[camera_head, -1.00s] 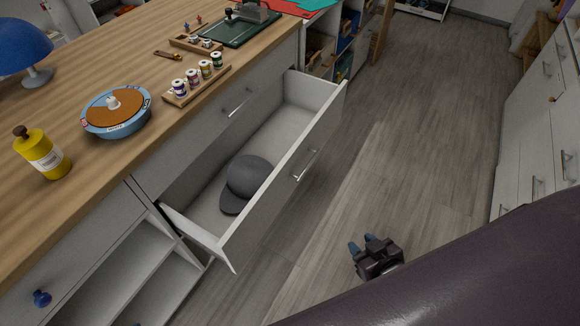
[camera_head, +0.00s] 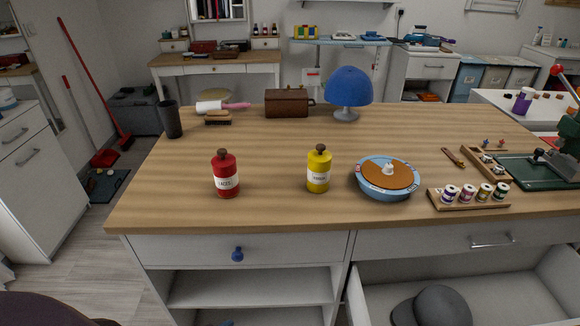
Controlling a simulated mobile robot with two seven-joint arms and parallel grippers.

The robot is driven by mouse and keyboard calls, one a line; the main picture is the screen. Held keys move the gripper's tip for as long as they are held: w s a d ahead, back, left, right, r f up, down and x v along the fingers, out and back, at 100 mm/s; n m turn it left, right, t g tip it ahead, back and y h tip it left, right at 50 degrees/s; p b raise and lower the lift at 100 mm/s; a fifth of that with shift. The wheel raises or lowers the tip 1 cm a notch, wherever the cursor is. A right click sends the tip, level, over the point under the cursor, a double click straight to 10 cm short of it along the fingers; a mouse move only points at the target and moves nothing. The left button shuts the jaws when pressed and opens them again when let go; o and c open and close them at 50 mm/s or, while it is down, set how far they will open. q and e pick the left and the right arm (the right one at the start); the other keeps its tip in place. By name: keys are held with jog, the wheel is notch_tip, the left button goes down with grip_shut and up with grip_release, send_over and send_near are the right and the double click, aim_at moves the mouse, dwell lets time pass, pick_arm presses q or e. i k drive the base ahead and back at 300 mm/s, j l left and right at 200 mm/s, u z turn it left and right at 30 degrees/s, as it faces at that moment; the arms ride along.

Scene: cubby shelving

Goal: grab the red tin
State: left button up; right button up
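The red tin (camera_head: 226,178) stands upright on the wooden counter (camera_head: 280,210), left of centre and near the front edge. It has a pale label and a brown knobbed lid. A similar yellow tin (camera_head: 318,172) stands to its right with a clear gap between them. Nothing is touching the red tin. Neither of my grippers can be made out in the current view. A dark part of my arm shows at the lower left corner.
A blue round dish (camera_head: 386,194) and a rack of thread spools (camera_head: 469,202) stand right of the tins. A black cup (camera_head: 172,120), a brown box (camera_head: 287,103) and a blue lamp (camera_head: 348,88) stand behind. An open drawer (camera_head: 485,297) holding a grey cap (camera_head: 432,307) juts out lower right.

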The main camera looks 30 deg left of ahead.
aim_at(226, 179)
jog(key=u, duration=1.3)
